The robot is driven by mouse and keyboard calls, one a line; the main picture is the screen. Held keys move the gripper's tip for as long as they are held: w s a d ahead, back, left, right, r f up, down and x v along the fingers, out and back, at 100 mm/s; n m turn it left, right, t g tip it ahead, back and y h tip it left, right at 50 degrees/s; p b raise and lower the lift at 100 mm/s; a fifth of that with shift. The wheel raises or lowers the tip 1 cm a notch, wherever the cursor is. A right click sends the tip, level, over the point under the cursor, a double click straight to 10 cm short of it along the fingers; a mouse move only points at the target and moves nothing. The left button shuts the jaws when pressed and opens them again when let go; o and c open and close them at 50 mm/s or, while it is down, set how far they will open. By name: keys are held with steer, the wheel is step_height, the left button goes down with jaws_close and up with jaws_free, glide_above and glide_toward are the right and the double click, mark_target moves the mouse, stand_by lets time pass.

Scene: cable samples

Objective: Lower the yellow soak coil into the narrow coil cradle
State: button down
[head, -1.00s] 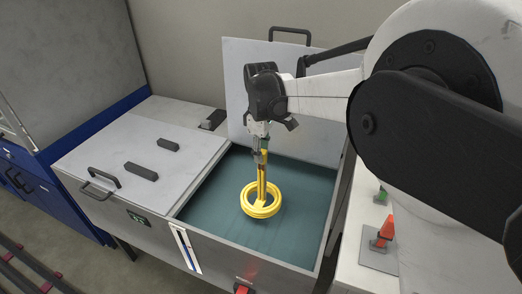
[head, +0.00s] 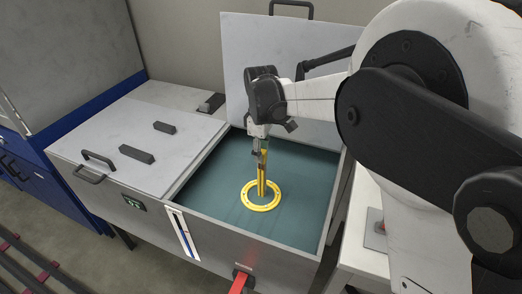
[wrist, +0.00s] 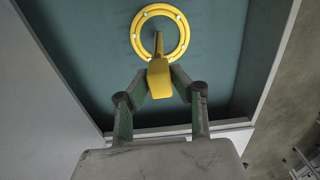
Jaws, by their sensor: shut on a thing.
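The yellow soak coil (head: 247,203) is a flat ring with an upright yellow post at its middle. It sits at the level of the teal liquid in the open tank (head: 225,222), and its lower part is hidden there. My gripper (head: 261,150) is above the ring and shut on the top of the post. In the wrist view my gripper (wrist: 158,78) has its two fingers on either side of the yellow block, with the ring (wrist: 184,35) beyond it. I cannot make out the narrow coil cradle in either view.
The tank's raised lid (head: 240,70) stands behind it. A closed grey lid with handles (head: 130,150) lies to the left. The tank's front wall (head: 225,258) carries a white strip (head: 184,235) and a red handle (head: 240,283). Liquid around the coil is clear.

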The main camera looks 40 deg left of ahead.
step_height(320, 180, down, 8)
steer(key=b, duration=0.5)
steer(key=shift+f+b, duration=0.3)
steer(key=shift+f, duration=0.05)
stand_by(1.6)
steer(key=c, duration=1.6)
jaws_free()
steer(key=shift+o, duration=0.8)
step_height(320, 180, up, 12)
steer(key=shift+f, duration=0.1)
step_height(320, 180, up, 8)
steer(key=p, duration=0.4)
steer(key=shift+p, duration=0.3)
